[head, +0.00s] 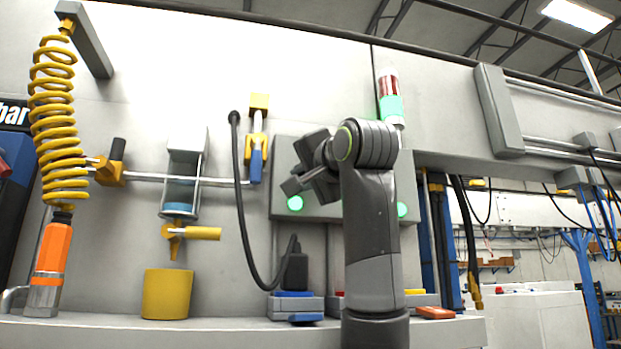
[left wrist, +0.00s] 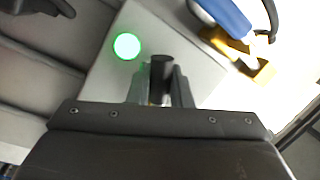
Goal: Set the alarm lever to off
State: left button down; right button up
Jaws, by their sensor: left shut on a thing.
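A grey panel (head: 285,155) on the wall carries a green light (head: 295,203) at its left and another green light (head: 402,210) at its right. My left gripper (head: 297,185) is in front of the panel's left part, just above the left light. In the left wrist view my left gripper (left wrist: 161,88) is shut on a short dark lever (left wrist: 161,68), which stands out from the panel (left wrist: 195,65) beside a lit green light (left wrist: 127,46). In the head view my gripper and arm hide the lever. My right gripper is in neither view.
A blue-handled yellow valve (head: 257,155) is left of the panel, with a black hose (head: 240,200) hanging near it. A yellow cup (head: 167,293) and an orange tool (head: 52,255) stand on the ledge (head: 100,335). A red and green beacon (head: 389,98) is above.

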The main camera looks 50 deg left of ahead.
pick_arm(q)
jog(key=shift+w+f+n, duration=0.1)
jog(key=shift+f+n, duration=0.05)
jog(key=shift+n, duration=0.25)
jog(key=shift+f, duration=0.1)
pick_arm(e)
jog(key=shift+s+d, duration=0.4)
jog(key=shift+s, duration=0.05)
pick_arm(q)
jog(key=shift+n, duration=0.3)
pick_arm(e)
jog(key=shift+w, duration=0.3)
pick_arm(q)
jog(key=c, duration=1.3)
grip_release()
jog(key=shift+c, duration=0.2)
